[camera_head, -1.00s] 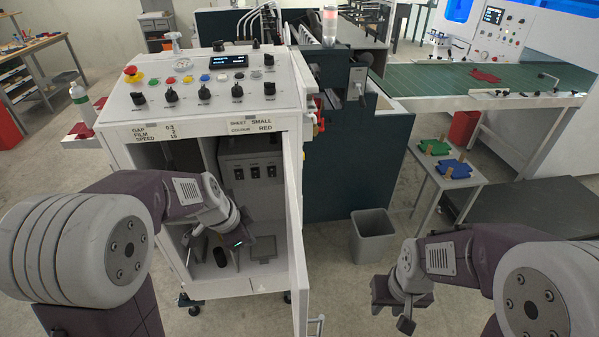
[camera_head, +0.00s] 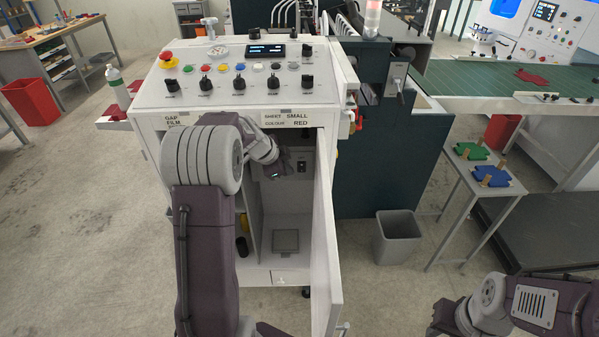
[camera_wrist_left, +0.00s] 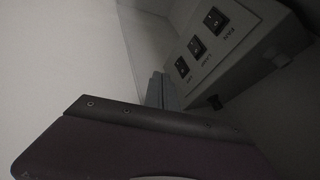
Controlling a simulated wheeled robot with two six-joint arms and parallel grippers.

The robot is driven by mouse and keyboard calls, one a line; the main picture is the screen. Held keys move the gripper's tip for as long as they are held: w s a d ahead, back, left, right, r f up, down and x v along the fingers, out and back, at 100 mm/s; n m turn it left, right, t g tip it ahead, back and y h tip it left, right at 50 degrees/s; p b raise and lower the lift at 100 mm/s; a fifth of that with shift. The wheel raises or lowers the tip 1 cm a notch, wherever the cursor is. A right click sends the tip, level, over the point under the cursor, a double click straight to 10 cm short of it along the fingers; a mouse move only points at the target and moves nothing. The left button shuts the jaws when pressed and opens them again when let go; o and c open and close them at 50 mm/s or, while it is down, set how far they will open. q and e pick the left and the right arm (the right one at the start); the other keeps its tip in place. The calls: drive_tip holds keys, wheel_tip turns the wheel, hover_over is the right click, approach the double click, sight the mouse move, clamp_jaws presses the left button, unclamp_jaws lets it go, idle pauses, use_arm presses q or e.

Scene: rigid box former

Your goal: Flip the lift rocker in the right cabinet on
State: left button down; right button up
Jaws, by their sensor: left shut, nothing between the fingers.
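The open cabinet under the control console holds a grey switch box (camera_head: 301,160). In the left wrist view the switch box (camera_wrist_left: 245,50) carries three dark rockers in a slanted row: upper (camera_wrist_left: 215,19), middle (camera_wrist_left: 197,46) and lower (camera_wrist_left: 182,67). My left gripper (camera_head: 275,173) is shut and empty inside the cabinet, in front of the box; contact cannot be judged. It hides part of the box. My right gripper (camera_head: 446,318) is at the bottom edge, its fingers not clear.
The cabinet door (camera_head: 324,235) stands open on the right side of the opening. The console top (camera_head: 215,95) overhangs it with knobs and buttons. A grey bin (camera_head: 397,238) stands on the floor to the right. The cabinet floor (camera_head: 270,262) is mostly clear.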

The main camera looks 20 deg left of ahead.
sight(299, 171)
use_arm(q)
drive_tip(key=p+x, duration=0.1)
drive_tip(key=x, duration=0.2)
drive_tip(key=w+a+p+x, duration=0.1)
drive_tip(key=x, duration=0.3)
drive_tip(key=w+r+p+x, duration=0.1)
drive_tip(key=p+x, duration=0.1)
drive_tip(key=x, duration=0.2)
drive_tip(key=shift+w+a+f, duration=0.1)
drive_tip(key=shift+w+a, duration=0.05)
drive_tip(key=shift+a, duration=0.05)
drive_tip(key=shift+w+a+f, duration=0.2)
drive_tip(key=shift+w, duration=0.1)
drive_tip(key=shift+w+f+b, duration=0.2)
drive_tip(key=shift+f+b, duration=0.2)
drive_tip(key=shift+b, duration=0.35)
drive_tip(key=shift+a+r, duration=0.1)
drive_tip(key=shift+r, duration=0.15)
drive_tip(key=shift+w+r, duration=0.1)
